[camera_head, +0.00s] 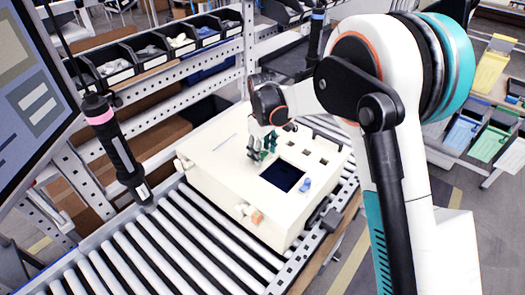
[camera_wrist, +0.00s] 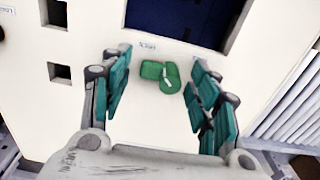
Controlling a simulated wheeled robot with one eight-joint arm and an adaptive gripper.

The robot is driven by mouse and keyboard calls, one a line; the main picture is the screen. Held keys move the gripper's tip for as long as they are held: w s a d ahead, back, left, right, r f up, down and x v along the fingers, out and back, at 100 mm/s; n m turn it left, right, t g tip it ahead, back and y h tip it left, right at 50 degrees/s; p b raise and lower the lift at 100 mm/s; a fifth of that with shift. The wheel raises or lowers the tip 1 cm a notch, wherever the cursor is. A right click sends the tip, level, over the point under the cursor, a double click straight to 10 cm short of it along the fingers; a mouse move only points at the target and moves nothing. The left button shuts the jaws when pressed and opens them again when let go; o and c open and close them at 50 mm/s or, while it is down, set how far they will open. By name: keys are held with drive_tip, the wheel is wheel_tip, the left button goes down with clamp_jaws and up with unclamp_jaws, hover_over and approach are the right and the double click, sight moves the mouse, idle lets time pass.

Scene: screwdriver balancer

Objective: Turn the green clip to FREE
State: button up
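The green clip (camera_wrist: 160,75) lies on the cream top of a large box, below a dark rectangular opening in the wrist view. It has a wide part and a rounded part with a small white mark. My gripper (camera_wrist: 158,86) is open, its teal-padded fingers on either side of the clip and apart from it. In the head view my gripper (camera_head: 261,147) is over the box top, beside the opening, and mostly hides the clip.
The cream box (camera_head: 215,160) rests on a roller conveyor (camera_head: 150,245). Its top has a dark opening (camera_head: 282,176), several small square holes and a blue knob (camera_head: 305,185). A screwdriver (camera_head: 115,150) hangs at the left. Racks with bins (camera_head: 150,50) stand behind.

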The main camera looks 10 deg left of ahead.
wheel_tip(320, 180, up, 12)
idle(0.6)
